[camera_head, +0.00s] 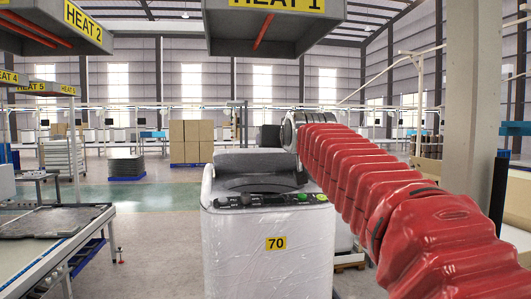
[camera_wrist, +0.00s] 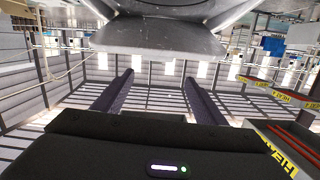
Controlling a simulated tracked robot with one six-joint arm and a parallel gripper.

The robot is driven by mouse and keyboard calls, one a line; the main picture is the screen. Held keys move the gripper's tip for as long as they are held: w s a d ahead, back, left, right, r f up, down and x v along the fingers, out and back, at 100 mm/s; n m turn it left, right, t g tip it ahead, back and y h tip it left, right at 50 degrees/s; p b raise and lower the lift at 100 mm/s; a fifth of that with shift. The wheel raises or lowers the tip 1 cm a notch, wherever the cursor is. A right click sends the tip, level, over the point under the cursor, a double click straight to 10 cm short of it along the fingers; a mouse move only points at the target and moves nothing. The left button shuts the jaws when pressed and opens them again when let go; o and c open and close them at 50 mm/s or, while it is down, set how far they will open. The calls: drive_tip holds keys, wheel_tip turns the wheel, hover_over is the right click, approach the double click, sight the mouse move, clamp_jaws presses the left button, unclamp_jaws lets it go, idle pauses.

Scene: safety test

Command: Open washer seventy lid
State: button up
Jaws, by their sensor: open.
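Washer seventy (camera_head: 270,245) is a white machine with a yellow 70 label, in the middle of the head view. Its dark grey lid (camera_head: 255,160) is on top, behind a panel with green buttons; how far it stands open, I cannot tell. My red-sleeved arm comes from the right and ends at the lid's upper right side. In the wrist view my gripper (camera_wrist: 158,76) is open, its two dark fingers apart with nothing between them. A scuffed grey surface (camera_wrist: 160,35), likely the lid, lies close beyond the fingertips. I cannot see contact.
Grey hoods marked HEAT 1 (camera_head: 275,30) and HEAT 2 (camera_head: 60,25) hang overhead. A work table (camera_head: 95,235) stands at the left and a pillar (camera_head: 470,100) at the right. Stacked boxes (camera_head: 191,142) stand behind. The floor between table and washer is clear.

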drive_tip(key=f+m, duration=0.1)
drive_tip(key=m, duration=0.2)
drive_tip(key=a+f+m, duration=0.1)
drive_tip(key=shift+w+f, duration=0.25)
drive_tip(key=shift+f, duration=0.05)
drive_tip(key=c, duration=0.6)
drive_tip(key=f+m, duration=0.2)
drive_tip(key=m, duration=0.1)
drive_tip(key=a+m, duration=0.1)
drive_tip(key=m, duration=0.1)
drive_tip(key=shift+f+t+y, duration=0.4)
drive_tip(key=c, duration=0.6)
drive_tip(key=f+m, duration=0.1)
drive_tip(key=m, duration=0.1)
drive_tip(key=f+m, duration=0.1)
drive_tip(key=m, duration=0.1)
drive_tip(key=shift+s+a+f+t, duration=0.1)
drive_tip(key=shift+s+a+t, duration=0.1)
drive_tip(key=shift+t, duration=0.1)
clamp_jaws()
wheel_tip(320, 180, down, 7)
drive_tip(key=s+a+m+t, duration=0.1)
drive_tip(key=m+t, duration=0.1)
drive_tip(key=m, duration=0.9)
drive_tip(key=s+a+m+t, duration=0.1)
drive_tip(key=m+t, duration=0.1)
drive_tip(key=m, duration=0.9)
drive_tip(key=shift+s+a, duration=0.2)
drive_tip(key=shift+a, duration=0.05)
